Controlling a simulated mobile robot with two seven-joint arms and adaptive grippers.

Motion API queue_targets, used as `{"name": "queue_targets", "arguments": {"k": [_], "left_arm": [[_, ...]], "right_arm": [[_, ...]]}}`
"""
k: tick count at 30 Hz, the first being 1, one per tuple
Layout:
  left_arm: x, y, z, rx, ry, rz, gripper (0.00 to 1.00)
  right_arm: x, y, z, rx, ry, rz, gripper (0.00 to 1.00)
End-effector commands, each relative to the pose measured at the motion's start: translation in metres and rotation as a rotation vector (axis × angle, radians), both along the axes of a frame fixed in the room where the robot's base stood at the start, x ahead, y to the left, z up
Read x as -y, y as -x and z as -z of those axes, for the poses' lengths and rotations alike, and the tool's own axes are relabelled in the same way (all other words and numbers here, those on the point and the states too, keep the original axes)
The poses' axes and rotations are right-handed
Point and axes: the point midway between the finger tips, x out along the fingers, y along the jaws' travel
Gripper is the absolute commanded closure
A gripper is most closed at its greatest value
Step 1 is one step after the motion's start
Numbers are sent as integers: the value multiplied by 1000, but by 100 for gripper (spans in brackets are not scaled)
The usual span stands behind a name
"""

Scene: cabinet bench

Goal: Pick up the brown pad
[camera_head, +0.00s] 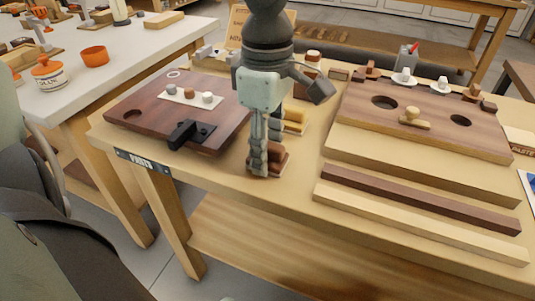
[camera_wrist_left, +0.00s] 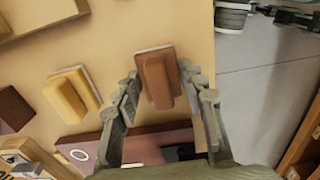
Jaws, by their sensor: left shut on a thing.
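The brown pad (camera_head: 277,158), a block with a raised grip on a thin pale-edged base, is on the wooden bench near its front edge. In the head view, my left gripper (camera_head: 260,170) reaches down from above and partly hides the pad. In the left wrist view, the pad (camera_wrist_left: 158,78) sits between the two fingers of my left gripper (camera_wrist_left: 163,88), which is shut on it. The pad looks level and at bench height; I cannot tell whether it touches the bench. My right gripper is not in view.
A similar yellow pad (camera_head: 295,121) stands just behind. A dark red board (camera_head: 145,100) with a black latch (camera_head: 190,134) lies to the left. A brown board with holes (camera_head: 440,128) and long wooden strips (camera_head: 420,200) lie to the right. Bare bench shows in front.

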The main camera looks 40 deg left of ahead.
Motion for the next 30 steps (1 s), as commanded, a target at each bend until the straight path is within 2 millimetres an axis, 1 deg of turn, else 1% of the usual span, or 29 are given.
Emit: {"name": "queue_targets", "arguments": {"k": [1, 3, 10, 13, 17, 20, 21, 30], "left_arm": [[0, 0, 0, 0, 0, 0, 82], [0, 0, 0, 0, 0, 0, 88], [0, 0, -1, 1, 0, 0, 88], [0, -1, -5, 3, -1, 0, 88], [0, -1, -18, 5, 0, -1, 88], [0, -2, -35, 7, -1, 0, 88], [0, -2, -44, 8, -1, -1, 88], [-63, 18, -82, 9, 6, -3, 88]], "right_arm": [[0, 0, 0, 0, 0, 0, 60], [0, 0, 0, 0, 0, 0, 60], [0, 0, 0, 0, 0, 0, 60], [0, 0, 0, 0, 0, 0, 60], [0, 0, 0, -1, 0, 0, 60], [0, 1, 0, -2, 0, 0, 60], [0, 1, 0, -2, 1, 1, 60], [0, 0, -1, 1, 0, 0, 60]]}}
